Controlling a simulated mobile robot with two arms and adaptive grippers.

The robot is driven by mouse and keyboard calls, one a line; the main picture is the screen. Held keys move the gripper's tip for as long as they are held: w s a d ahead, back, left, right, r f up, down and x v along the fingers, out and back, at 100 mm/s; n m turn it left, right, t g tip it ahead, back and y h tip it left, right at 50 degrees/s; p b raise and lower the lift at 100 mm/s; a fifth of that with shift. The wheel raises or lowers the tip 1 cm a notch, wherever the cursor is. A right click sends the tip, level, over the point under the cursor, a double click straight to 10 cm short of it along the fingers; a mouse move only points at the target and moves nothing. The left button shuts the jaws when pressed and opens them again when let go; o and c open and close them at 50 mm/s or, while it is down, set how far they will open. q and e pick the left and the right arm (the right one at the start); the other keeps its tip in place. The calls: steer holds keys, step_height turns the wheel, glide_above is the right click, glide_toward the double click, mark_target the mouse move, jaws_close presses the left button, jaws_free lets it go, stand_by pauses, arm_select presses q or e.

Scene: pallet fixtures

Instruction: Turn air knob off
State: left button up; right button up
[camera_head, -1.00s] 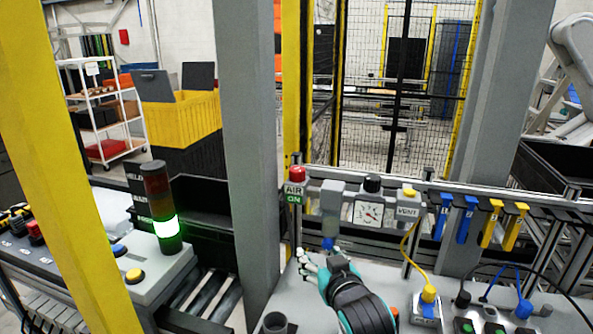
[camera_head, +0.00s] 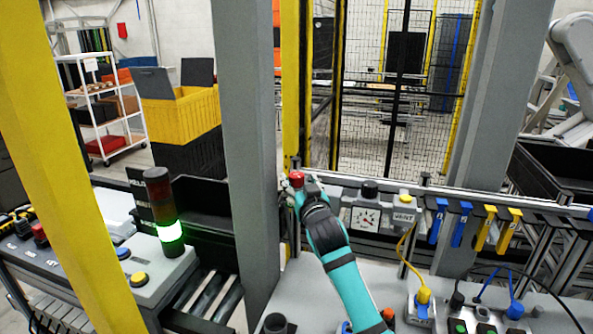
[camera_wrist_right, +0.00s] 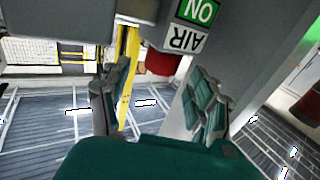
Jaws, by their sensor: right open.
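The red air knob (camera_head: 296,179) sits at the top of the post beside the grey pillar. It also shows in the right wrist view (camera_wrist_right: 163,63), next to the green and white AIR ON sign (camera_wrist_right: 188,38). My right gripper (camera_wrist_right: 157,95) is open, with one teal-padded finger to each side of the knob in that view. I see no clear contact. In the head view the right gripper (camera_head: 298,190) is at the knob and hides the sign. My left gripper is not in view.
A pressure gauge (camera_head: 366,218) and a VENT box (camera_head: 404,216) stand right of the knob on the rail. Blue and yellow levers (camera_head: 484,228) hang further right. The grey pillar (camera_head: 250,150) is close on the left. A lit stack light (camera_head: 163,210) stands further left.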

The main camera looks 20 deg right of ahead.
mark_target(293, 179)
steer(key=shift+w+d+p, duration=0.15)
steer(key=shift+w+p, duration=0.3)
steer(key=shift+w, duration=1.7)
steer(key=c, duration=1.2)
steer(key=shift+f+b, duration=0.15)
steer(key=shift+b, duration=0.25)
steer(key=m+g+h+b, duration=0.1)
steer(key=m+h+b, duration=0.2)
steer(key=b, duration=0.5)
steer(key=m+g+h+b, duration=0.2)
steer(key=m+h+b, duration=0.1)
steer(key=h+b, duration=0.3)
steer(key=shift+f+b, duration=0.15)
steer(key=shift+b, duration=0.85)
steer(key=shift+r+m+g+h+b, duration=0.25)
steer(key=shift+m+g+h+b, duration=0.45)
steer(key=shift+h, duration=0.1)
